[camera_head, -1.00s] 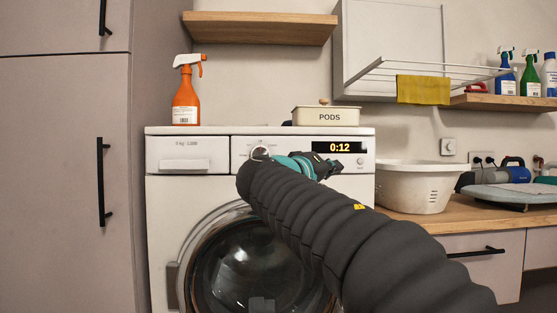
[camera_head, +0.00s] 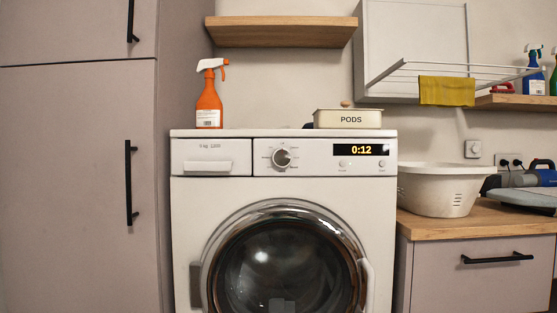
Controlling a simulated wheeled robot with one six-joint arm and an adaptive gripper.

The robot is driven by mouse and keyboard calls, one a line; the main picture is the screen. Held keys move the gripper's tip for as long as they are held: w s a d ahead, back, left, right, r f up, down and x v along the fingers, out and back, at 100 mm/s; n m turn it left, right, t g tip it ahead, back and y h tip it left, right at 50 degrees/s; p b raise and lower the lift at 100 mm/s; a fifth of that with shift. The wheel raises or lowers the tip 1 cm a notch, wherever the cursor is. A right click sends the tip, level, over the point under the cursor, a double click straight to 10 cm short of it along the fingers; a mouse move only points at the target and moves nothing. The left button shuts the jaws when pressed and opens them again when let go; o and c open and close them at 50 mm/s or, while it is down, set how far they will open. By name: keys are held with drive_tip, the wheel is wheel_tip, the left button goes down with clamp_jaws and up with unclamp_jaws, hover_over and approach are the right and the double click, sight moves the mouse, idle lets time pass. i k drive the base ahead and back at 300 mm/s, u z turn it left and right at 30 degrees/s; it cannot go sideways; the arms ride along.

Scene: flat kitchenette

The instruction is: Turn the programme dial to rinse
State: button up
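The programme dial (camera_head: 282,157) is a round silver knob on the front panel of the white washing machine (camera_head: 186,233). Small marks ring it, too small to read, so I cannot tell which programme it points to. A lit display (camera_head: 361,150) to its right reads 0:12. The round glass door (camera_head: 283,265) below is closed. My gripper and arm are out of view, and nothing touches or covers the dial.
An orange spray bottle (camera_head: 208,100) and a PODS box (camera_head: 347,118) stand on the machine's top. A white basin (camera_head: 438,190) sits on the wooden counter (camera_head: 470,222) at right. A tall cabinet (camera_head: 85,190) stands at left. The space before the machine looks clear.

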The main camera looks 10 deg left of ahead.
sight(282, 158)
drive_tip(key=u, duration=1.4)
drive_tip(key=k, duration=0.75)
drive_tip(key=z, duration=0.85)
drive_tip(key=i, duration=0.5)
drive_tip(key=z, duration=0.05)
